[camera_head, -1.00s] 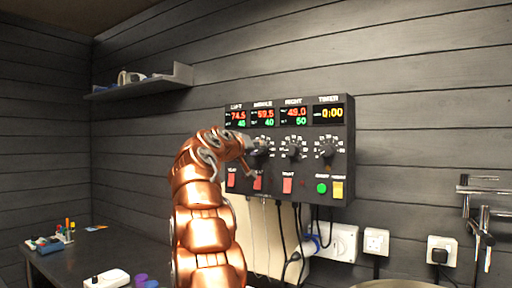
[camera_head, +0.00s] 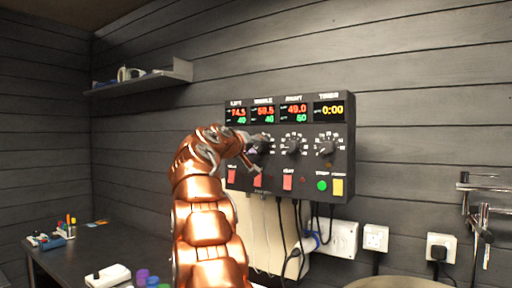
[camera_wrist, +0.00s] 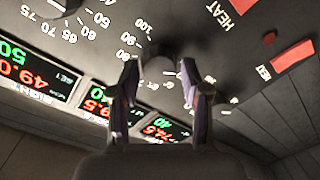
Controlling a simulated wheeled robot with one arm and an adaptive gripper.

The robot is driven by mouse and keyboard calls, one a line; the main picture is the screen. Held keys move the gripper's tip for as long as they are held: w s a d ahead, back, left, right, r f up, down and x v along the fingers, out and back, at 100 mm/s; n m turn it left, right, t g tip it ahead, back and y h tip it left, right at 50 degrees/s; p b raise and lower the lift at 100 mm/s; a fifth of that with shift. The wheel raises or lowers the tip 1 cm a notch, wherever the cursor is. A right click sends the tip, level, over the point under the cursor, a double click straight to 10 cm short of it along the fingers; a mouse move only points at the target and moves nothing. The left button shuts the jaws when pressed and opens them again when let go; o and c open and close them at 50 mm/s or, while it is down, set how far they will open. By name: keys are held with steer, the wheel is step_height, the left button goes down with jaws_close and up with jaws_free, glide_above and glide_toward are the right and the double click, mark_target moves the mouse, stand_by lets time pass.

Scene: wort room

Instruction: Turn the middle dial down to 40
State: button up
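The control panel (camera_head: 342,160) hangs on the wall with dials under its displays. The middle dial (camera_head: 264,146) is partly hidden by my gripper in the head view. In the wrist view its dark knob (camera_wrist: 158,70) sits between my two fingertips, with a gap visible on each side. My gripper (camera_head: 259,155) is open in front of the panel; its spread fingers also show in the wrist view (camera_wrist: 158,75). The middle display (camera_head: 263,113) shows a red number near 59 and a green 40.
The right dial (camera_head: 293,146) and timer dial (camera_head: 326,146) are close by on the right. Red switches, such as one under the right dial (camera_head: 288,182), line the panel's lower part. Cables hang below. A dark table (camera_head: 95,255) stands at lower left.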

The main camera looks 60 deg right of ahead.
steer(key=shift+o, duration=1)
steer(key=shift+a, duration=0.2)
steer(key=a, duration=1.1)
steer(key=shift+s+a+r, duration=0.3)
steer(key=shift+s+r, duration=0.05)
steer(key=shift+s, duration=0.1)
